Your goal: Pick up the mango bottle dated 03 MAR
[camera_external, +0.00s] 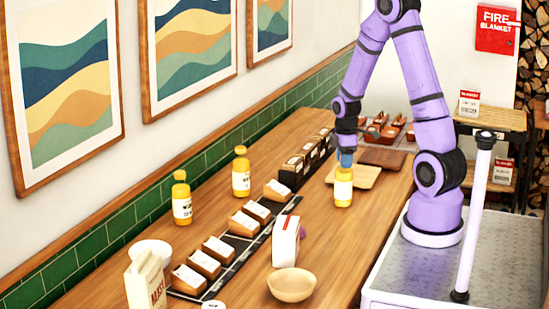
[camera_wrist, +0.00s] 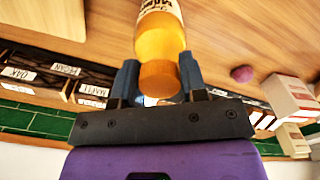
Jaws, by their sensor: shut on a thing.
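A yellow-orange bottle (camera_external: 343,190) with a pale label stands upright on the right part of the wooden counter. It also shows in the wrist view (camera_wrist: 158,45), with part of a label reading like "MANGO" at the top edge; no date is legible. My gripper (camera_external: 345,158) reaches down from above and is shut on the bottle's cap end, with one blue finger on each side in the wrist view (camera_wrist: 157,80). Two similar bottles stand near the wall, one at the left (camera_external: 182,198) and one farther back (camera_external: 241,172). Their dates are too small to read.
A black rack of labelled wooden boxes (camera_external: 237,245) runs along the counter. A white carton (camera_external: 286,242), a wooden bowl (camera_external: 291,285), a white bowl (camera_external: 151,252) and a cream bag (camera_external: 146,281) stand nearer. Wooden boards (camera_external: 383,158) lie just behind the held bottle.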

